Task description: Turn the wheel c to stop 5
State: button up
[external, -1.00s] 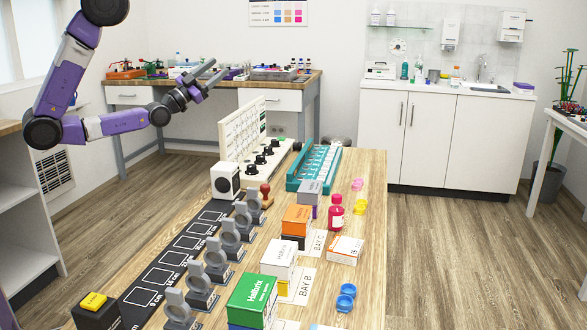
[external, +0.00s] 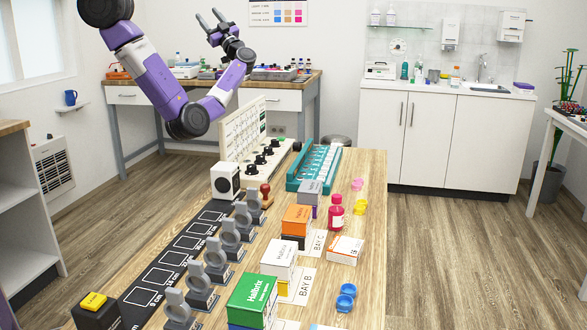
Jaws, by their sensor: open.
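Several black knobs (external: 260,159) stand in a row on the white base of an upright panel (external: 240,135) with printed rows, at the far end of the long wooden table. They may be the wheels, but their letters and stop numbers are too small to read, so I cannot tell which one is wheel c. My gripper (external: 209,17) is open and empty, raised high above and behind the panel, with its fingers pointing up and left. It is well apart from the knobs.
A black strip (external: 165,272) with white outlines and several grey ring stands (external: 215,260) line the table's left side. A teal tray (external: 314,165), boxes (external: 252,300), a pink bottle (external: 336,212) and a red-topped stamp (external: 265,192) stand nearby. The air above the table is free.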

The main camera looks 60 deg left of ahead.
jog(key=w+f+t+h+b, duration=0.1)
jog(key=w+f+t+h, duration=0.15)
jog(key=f+h, duration=0.5)
jog(key=w+f+t+h+b, duration=0.1)
jog(key=w+f+h, duration=0.35)
jog(key=f, duration=0.65)
jog(key=m+t+h+b, duration=0.2)
jog(key=m+t+h, duration=0.25)
jog(key=h, duration=0.85)
send_over(268, 151)
jog(key=w+a, duration=0.1)
jog(key=a, duration=0.1)
jog(key=f, duration=2)
jog(key=shift+d+f, duration=0.2)
jog(key=shift+f, duration=0.05)
jog(key=shift+d+f, duration=0.1)
jog(key=shift+f, duration=0.25)
jog(key=shift+f+p, duration=0.45)
jog(key=shift+f, duration=3.15)
grip_shut()
